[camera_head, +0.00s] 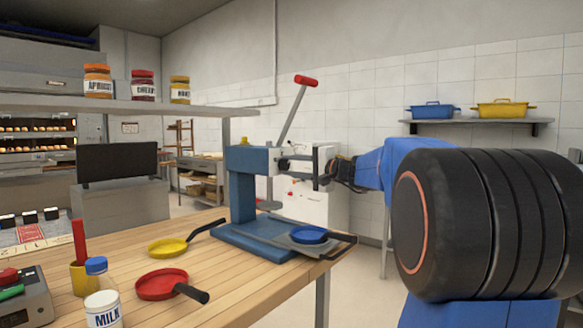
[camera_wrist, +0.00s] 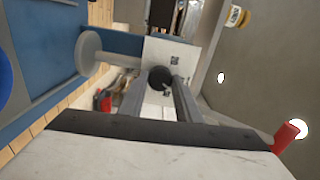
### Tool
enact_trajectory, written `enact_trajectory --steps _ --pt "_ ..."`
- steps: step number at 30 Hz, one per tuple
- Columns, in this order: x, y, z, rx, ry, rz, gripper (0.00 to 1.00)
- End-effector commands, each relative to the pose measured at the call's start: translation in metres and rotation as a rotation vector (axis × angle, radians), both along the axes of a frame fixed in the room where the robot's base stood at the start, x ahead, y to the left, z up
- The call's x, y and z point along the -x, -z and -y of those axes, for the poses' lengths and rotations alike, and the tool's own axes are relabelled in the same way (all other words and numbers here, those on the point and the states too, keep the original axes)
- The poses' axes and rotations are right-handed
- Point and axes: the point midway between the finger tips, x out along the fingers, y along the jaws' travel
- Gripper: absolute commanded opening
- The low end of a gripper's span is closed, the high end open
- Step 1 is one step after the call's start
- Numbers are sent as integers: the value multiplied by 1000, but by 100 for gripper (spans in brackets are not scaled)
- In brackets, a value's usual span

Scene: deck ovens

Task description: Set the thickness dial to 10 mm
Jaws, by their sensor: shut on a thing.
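The blue press (camera_head: 240,190) stands on the wooden table, with a long lever ending in a red grip (camera_head: 305,80). The thickness dial, a small round black knob (camera_wrist: 158,76), sits on a pale plate (camera_wrist: 172,52) on the press. In the head view the dial (camera_head: 284,164) shows at the right side of the press head. My gripper (camera_head: 304,165) reaches it from the right. In the wrist view my gripper (camera_wrist: 160,84) has one finger on each side of the dial and is shut on it. The scale marks are too small to read.
A blue pan (camera_head: 309,234) lies on the press base. A yellow pan (camera_head: 172,245), a red pan (camera_head: 162,284) and a milk bottle (camera_head: 103,310) stand on the table to the left. The lever's red grip (camera_wrist: 287,137) shows close beside my gripper in the wrist view.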

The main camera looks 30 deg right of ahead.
Motion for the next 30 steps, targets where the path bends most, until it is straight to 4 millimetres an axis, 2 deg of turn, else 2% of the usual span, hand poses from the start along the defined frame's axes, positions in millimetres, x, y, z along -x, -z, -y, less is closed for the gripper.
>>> enact_trajectory --steps 15,30 --pt "0 1 1 -401 2 -147 8" --pt "0 1 1 -545 2 -199 8"
